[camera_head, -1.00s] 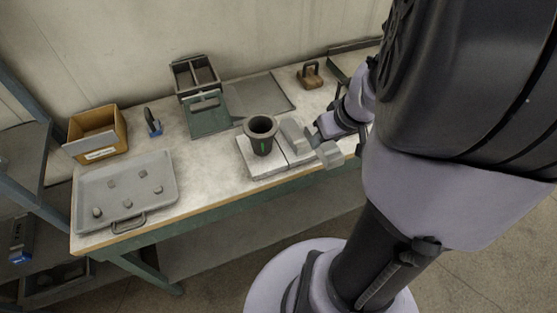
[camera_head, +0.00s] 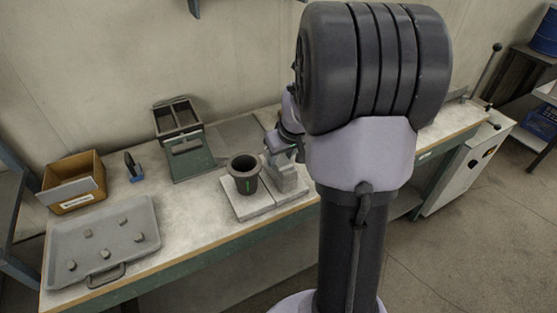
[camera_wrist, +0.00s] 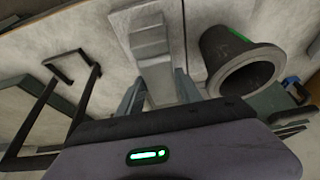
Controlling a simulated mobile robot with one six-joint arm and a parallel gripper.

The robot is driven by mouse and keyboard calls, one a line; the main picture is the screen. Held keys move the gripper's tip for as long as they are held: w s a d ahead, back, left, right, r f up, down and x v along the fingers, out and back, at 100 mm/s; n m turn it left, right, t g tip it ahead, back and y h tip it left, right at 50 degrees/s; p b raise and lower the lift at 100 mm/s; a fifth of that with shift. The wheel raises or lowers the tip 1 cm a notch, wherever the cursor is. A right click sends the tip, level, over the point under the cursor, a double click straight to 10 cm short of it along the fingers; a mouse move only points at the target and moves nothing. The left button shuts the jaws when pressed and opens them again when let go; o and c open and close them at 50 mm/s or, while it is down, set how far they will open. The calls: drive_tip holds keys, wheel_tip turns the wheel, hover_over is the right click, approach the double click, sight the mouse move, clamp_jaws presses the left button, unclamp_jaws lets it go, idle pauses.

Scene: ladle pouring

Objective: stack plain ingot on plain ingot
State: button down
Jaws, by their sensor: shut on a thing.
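My gripper (camera_head: 278,148) is shut on a grey plain ingot (camera_head: 284,161), over the right part of the pale slabs. Another grey plain ingot (camera_head: 289,184) shows directly below it, on the right slab. The two overlap in the head view, and I cannot tell whether they touch. In the wrist view the fingers (camera_wrist: 160,90) stand on either side of the held ingot (camera_wrist: 157,72). Grey blocky metal also shows beyond it, and the border between the two ingots is unclear there.
A dark flared crucible (camera_head: 243,172) stands on the pale slabs (camera_head: 250,208), close left of the ingots; it also shows in the wrist view (camera_wrist: 243,65). A grey tray (camera_head: 85,275) with several lumps, a cardboard box (camera_head: 72,185) and a green-fronted bin (camera_head: 190,160) are farther left.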

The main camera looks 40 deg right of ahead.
drive_tip(key=shift+f, duration=0.35)
drive_tip(key=c, duration=0.8)
unclamp_jaws()
drive_tip(key=shift+f, duration=0.15)
